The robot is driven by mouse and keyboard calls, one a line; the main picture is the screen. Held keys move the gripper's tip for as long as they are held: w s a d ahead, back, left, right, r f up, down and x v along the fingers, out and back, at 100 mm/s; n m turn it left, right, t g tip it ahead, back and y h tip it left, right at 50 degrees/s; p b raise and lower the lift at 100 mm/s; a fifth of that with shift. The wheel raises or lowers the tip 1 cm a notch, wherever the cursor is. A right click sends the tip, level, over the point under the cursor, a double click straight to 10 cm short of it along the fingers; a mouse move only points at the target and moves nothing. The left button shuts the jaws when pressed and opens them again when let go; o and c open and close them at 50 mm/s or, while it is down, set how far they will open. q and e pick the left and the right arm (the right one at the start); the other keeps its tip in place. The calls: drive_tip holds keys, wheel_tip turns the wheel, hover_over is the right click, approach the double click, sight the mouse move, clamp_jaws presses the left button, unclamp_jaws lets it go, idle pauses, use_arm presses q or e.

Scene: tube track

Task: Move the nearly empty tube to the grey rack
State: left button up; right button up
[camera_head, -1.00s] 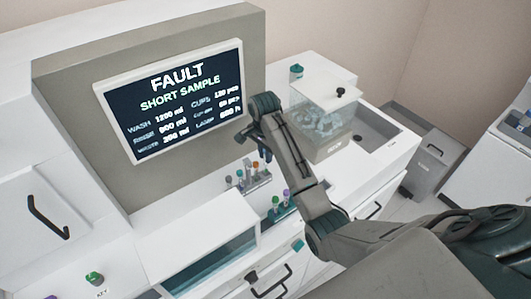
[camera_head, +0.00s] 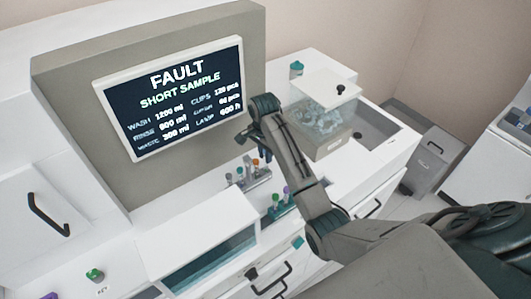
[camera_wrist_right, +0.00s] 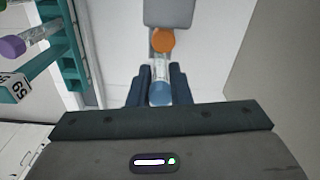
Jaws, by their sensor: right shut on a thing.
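My right gripper (camera_head: 258,148) is above the small grey rack (camera_head: 259,181) on the counter in the head view. In the right wrist view my right gripper (camera_wrist_right: 160,88) is shut on a tube, with a blue part (camera_wrist_right: 160,94) between its fingers. An orange cap (camera_wrist_right: 162,40) and a clear tube body (camera_wrist_right: 161,68) line up just beyond; I cannot tell if they belong to the same tube. The tube's fill level is too small to read. The teal rack (camera_wrist_right: 72,62) holds purple-capped tubes (camera_wrist_right: 13,47) at the left. My left gripper is not in view.
A screen (camera_head: 172,103) reads FAULT, SHORT SAMPLE. A clear lidded box (camera_head: 318,115) stands right of my arm, beside a sink-like recess (camera_head: 375,130). A glass-fronted box (camera_head: 200,245) is in front.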

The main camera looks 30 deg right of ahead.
drive_tip(key=shift+f, duration=0.25)
drive_tip(key=shift+f, duration=0.35)
idle(0.3)
drive_tip(key=o, duration=0.8)
